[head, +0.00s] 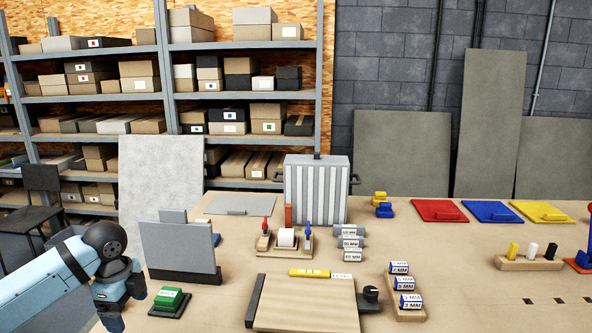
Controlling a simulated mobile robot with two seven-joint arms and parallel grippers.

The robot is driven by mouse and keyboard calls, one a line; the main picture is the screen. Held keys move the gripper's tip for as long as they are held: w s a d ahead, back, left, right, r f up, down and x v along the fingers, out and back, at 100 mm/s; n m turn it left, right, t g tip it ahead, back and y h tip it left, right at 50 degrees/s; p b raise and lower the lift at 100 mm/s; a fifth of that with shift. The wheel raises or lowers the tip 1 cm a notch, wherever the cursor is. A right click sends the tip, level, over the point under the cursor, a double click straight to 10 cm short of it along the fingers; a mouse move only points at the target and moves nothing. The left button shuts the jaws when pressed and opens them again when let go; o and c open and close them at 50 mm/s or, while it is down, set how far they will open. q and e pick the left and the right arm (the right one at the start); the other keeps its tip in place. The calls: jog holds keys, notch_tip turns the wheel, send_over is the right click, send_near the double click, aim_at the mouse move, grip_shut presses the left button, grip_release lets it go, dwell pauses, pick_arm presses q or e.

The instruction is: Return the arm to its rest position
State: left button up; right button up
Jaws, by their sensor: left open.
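My left arm (60,275) comes in from the left edge, bent at a dark round joint above the table's left side. My left gripper (113,312) hangs at the lower left, pointing down, left of a green block on a dark base (169,300). It is open and I see nothing between its fingers; its fingertips are small in the view. My right arm and gripper are not in view.
A grey upright panel in a stand (178,248) is close behind the gripper. A wooden board (306,303) lies at front centre. Labelled blocks (405,283), a small tool rack (285,240) and coloured plates (490,212) stand farther right. Bare tabletop (460,300) shows front right.

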pick_arm(q)
jog(key=shift+n+h, duration=0.5)
jog(key=shift+n, duration=0.2)
jog(key=s+d+f, duration=0.1)
jog(key=d+f, duration=0.1)
jog(key=s+d+f, duration=0.2)
jog(key=d+f, duration=0.1)
jog(key=s+d+f, duration=0.1)
jog(key=d+f, duration=0.2)
jog(key=shift+s+d, duration=0.15)
jog(key=shift+s, duration=0.15)
jog(key=s+d+f+n+t+h, duration=0.2)
jog(key=s+d+f+n, duration=0.35)
jog(key=s, duration=0.55)
jog(key=s+a+n+t+y, duration=0.1)
jog(key=s+a+n+y, duration=0.3)
jog(key=s+n, duration=0.9)
jog(key=w+d+f+m+t+h+p, duration=0.3)
jog(key=d+f+m+t+h+p, duration=0.1)
jog(key=f+t, duration=0.3)
notch_tip(320, 180, down, 2)
jog(key=shift+d+f+t+p, duration=0.2)
jog(key=shift+d+t+p, duration=0.2)
jog(key=shift+d, duration=0.45)
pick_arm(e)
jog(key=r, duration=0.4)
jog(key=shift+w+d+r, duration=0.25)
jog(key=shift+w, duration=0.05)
